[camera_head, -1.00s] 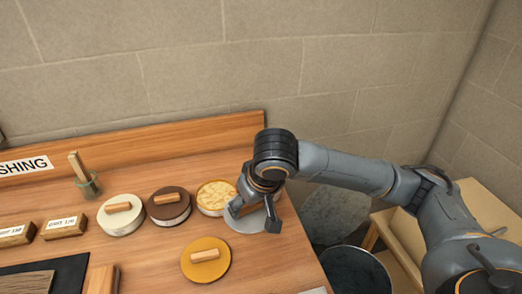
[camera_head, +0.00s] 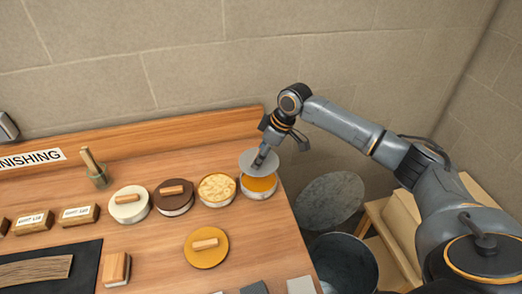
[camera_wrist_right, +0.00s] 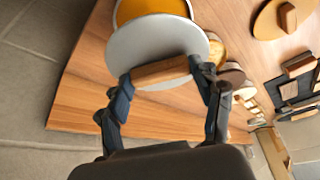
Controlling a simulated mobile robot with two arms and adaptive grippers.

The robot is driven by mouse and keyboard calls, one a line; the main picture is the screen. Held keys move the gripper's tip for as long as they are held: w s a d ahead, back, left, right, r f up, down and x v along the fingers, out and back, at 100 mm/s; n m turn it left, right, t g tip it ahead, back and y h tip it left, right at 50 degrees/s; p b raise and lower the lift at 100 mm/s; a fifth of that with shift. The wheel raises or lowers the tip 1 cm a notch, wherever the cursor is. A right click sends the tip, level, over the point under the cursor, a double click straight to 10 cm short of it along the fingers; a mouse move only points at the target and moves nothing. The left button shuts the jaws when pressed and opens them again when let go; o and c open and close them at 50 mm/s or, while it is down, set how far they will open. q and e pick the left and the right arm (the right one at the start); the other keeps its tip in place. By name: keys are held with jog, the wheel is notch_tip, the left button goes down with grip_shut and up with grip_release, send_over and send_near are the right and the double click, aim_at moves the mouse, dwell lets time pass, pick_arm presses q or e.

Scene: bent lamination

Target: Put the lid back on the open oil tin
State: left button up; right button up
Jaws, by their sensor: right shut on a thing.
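My right gripper (camera_head: 265,152) is shut on the wooden handle (camera_wrist_right: 160,72) of a round grey lid (camera_head: 253,162). The lid is tilted and off the tin, held above and behind it. Below it an open tin with smooth amber contents (camera_head: 259,187) stands near the table's right end; it also shows at the top of the right wrist view (camera_wrist_right: 150,8). Just left stands another open tin with flaky pale-yellow contents (camera_head: 217,188). A yellow lid with a wooden handle (camera_head: 206,259) lies on the table in front. My left gripper is not in view.
Tins with a brown lid (camera_head: 172,198) and a white lid (camera_head: 129,212) stand further left. A low wooden backboard (camera_head: 200,130) runs behind. Beyond the right edge are a dark bucket (camera_head: 343,268) and a grey round disc (camera_head: 332,198).

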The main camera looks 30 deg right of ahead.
aim_at(264, 164)
jog(key=shift+a+f+b, duration=0.1)
jog(key=shift+f+b, duration=0.6)
jog(key=shift+b, duration=0.05)
notch_tip(264, 164, down, 3)
jog(key=b, duration=0.3)
jog(key=shift+r, duration=0.15)
jog(key=shift+f+b, duration=0.25)
jog(key=shift+b, duration=0.1)
jog(key=shift+f, duration=0.85)
jog(key=shift+p, duration=0.75)
jog(key=shift+f+p, duration=0.15)
jog(key=shift+p, duration=0.8)
dwell(0.8)
dwell(0.3)
jog(key=o, duration=1.2)
